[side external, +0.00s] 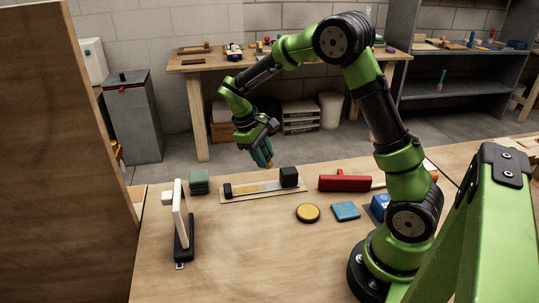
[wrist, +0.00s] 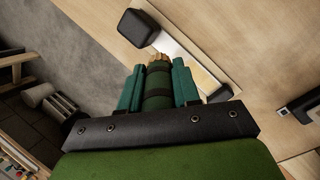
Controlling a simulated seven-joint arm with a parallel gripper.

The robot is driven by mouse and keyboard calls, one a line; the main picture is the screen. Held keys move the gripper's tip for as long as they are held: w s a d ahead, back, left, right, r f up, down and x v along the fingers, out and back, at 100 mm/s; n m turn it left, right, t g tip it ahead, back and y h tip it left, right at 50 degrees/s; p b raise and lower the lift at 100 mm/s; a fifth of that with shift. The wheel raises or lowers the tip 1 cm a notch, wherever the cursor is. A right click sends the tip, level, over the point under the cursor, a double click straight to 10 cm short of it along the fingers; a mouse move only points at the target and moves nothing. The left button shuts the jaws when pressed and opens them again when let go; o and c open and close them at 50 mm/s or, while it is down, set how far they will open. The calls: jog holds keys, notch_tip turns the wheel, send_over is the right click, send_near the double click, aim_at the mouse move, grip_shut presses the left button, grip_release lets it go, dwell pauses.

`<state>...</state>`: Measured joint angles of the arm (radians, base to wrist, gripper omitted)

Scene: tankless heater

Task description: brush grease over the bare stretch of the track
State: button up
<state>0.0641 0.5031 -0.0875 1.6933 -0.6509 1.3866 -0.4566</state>
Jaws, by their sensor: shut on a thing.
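The track (side external: 270,186) is a low strip on a thin pale board on the bench, with a black block (side external: 289,177) at its right end and a smaller dark piece (side external: 227,190) at its left. Its left stretch looks yellowish and its right stretch whitish. In the wrist view the track (wrist: 172,46) runs diagonally beyond the fingers, its black end block (wrist: 138,27) at upper left. My gripper (side external: 263,156) is shut on a green-handled brush (wrist: 158,92) with tan bristles. The bristles point down above the track's right part, apparently clear of it. My gripper covers some of the track.
Dark green blocks (side external: 199,183) and a white upright panel on a black base (side external: 182,222) stand left. A red tool (side external: 345,183), yellow disc (side external: 307,213), blue square (side external: 346,211) and blue block (side external: 379,206) lie right. The front bench is clear.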

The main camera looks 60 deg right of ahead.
jog(key=shift+f, duration=3.1)
jog(key=shift+w+a+f, duration=0.15)
jog(key=shift+f, duration=0.3)
jog(key=shift+w+a, duration=1.35)
jog(key=s+d, duration=0.3)
jog(key=shift+r, duration=4.1)
